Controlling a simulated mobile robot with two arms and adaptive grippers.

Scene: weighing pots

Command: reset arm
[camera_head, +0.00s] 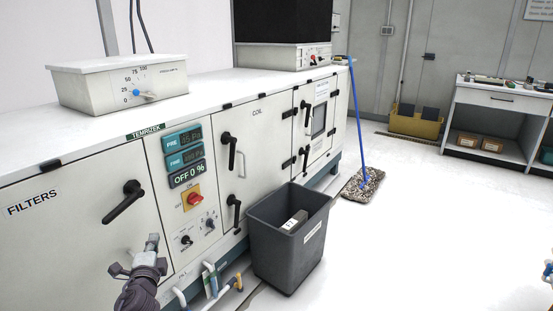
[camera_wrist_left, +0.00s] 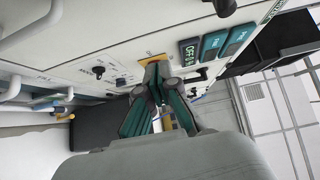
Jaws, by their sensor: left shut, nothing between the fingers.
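My left gripper (camera_head: 152,243) is in front of the white cabinet (camera_head: 60,225), below and right of the black door handle (camera_head: 123,201). It is shut with nothing between the fingers. In the left wrist view its fingertips (camera_wrist_left: 157,66) meet, with the yellow plate of the switch (camera_wrist_left: 150,58) behind them. I cannot tell whether they touch the panel. A small part of what looks like my right gripper (camera_head: 548,272) shows at the right edge; its fingers are mostly cut off.
A grey bin (camera_head: 285,245) with a box inside stands before the cabinet. Bent pipes (camera_head: 210,283) stick out low, left of it. A blue-handled mop (camera_head: 361,140) stands beyond. A white desk (camera_head: 500,100) is at the back right. Floor right of the bin is clear.

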